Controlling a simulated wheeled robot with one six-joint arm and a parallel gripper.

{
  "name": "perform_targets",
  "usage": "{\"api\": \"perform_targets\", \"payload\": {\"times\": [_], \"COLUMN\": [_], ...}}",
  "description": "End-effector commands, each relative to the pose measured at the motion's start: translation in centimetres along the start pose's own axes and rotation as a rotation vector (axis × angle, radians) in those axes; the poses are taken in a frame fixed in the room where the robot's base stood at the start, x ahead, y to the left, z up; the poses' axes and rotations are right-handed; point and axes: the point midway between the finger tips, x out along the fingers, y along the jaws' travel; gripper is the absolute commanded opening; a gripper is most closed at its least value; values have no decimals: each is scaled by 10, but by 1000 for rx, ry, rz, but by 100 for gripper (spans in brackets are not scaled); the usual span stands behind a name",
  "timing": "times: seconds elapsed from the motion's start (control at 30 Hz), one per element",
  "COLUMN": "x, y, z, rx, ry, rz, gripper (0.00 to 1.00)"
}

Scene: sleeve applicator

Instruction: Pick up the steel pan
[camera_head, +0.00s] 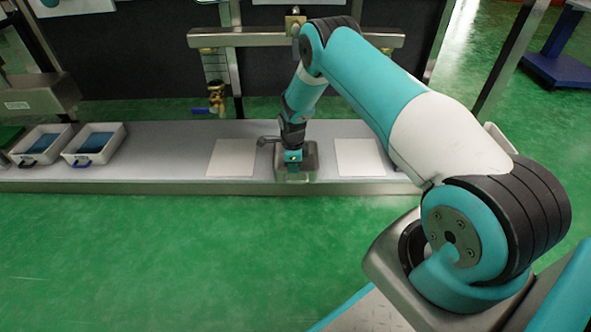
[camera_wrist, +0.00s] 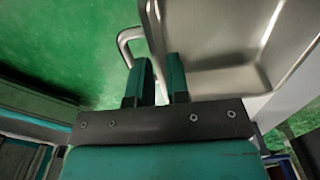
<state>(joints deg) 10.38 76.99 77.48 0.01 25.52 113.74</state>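The steel pan (camera_head: 310,163) is a shallow grey metal tray on the front part of the long bench, with a looped handle at its left. In the wrist view the pan (camera_wrist: 215,80) fills the upper right, and its bent handle (camera_wrist: 128,38) shows at the left. My gripper (camera_head: 293,158) is at the pan, pointing down. In the wrist view its two teal fingers (camera_wrist: 160,80) stand a little apart at the pan's near left rim, which runs toward the gap between them. Whether they press on the rim is not clear.
Pale square plates (camera_head: 232,158) (camera_head: 360,157) lie on the bench (camera_head: 160,155) at either side of the pan. White trays with blue contents (camera_head: 95,143) (camera_head: 40,144) stand at the left. A brass valve (camera_head: 217,98) hangs above. Green floor is clear in front.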

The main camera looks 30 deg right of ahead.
Motion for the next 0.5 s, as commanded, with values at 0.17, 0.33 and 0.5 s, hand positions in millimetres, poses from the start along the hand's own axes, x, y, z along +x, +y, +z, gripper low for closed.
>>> {"api": "perform_targets", "payload": {"times": [0.17,0.33,0.5], "x": [22,47,50], "y": [1,1,1], "z": [-6,-9,-8], "rx": [1,-1,-1], "ry": [0,0,0], "rz": [1,1,0], "gripper": [16,16,16]}}
